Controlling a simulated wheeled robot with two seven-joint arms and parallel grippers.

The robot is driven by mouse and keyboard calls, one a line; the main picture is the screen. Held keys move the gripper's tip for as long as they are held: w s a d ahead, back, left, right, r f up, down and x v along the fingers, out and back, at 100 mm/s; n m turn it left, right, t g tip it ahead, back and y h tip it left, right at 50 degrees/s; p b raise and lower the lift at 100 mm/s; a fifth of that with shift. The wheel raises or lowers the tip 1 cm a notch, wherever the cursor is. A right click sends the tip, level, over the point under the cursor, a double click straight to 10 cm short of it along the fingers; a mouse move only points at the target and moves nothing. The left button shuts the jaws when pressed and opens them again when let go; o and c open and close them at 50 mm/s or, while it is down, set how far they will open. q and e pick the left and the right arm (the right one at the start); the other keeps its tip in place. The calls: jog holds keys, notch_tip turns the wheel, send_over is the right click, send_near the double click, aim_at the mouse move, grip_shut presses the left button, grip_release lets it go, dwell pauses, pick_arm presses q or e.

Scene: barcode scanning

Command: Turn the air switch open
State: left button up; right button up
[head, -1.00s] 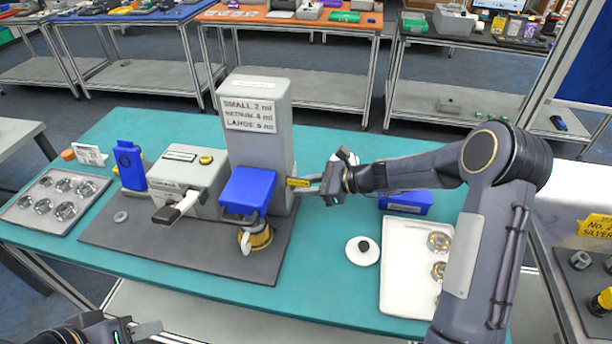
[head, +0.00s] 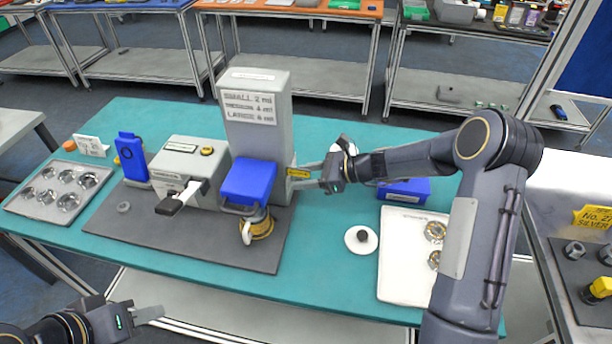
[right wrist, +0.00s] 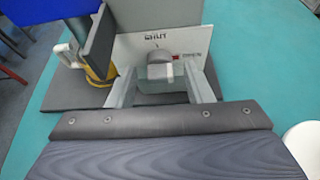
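The air switch is a grey knob (right wrist: 160,68) on a pale panel (right wrist: 130,50) in the right wrist view. "SHUT" is printed above it and "OPEN" with a red mark to its right. The knob's exact angle is hard to tell. My right gripper (right wrist: 162,84) is open, with one finger on each side of the knob; gaps seem to show between them. In the head view my right gripper (head: 303,177) is at the right side of the tall grey machine (head: 258,135), where the knob is hidden. My left gripper (head: 148,318) is at the lower left, empty, its opening unclear.
A blue-headed dispenser (head: 249,182) stands over a brass portafilter (head: 262,228). A grey box with a black handle (head: 178,200) is to its left. A white tray (head: 395,285), a white lid (head: 361,240) and a blue box (head: 405,190) are at right.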

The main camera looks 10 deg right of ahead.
jog(key=b+v, duration=0.1)
jog(key=v, duration=0.6)
jog(key=shift+s+d+b, duration=0.2)
jog(key=shift+d+b, duration=0.15)
jog(key=shift+b, duration=0.05)
jog(key=shift+r, duration=0.25)
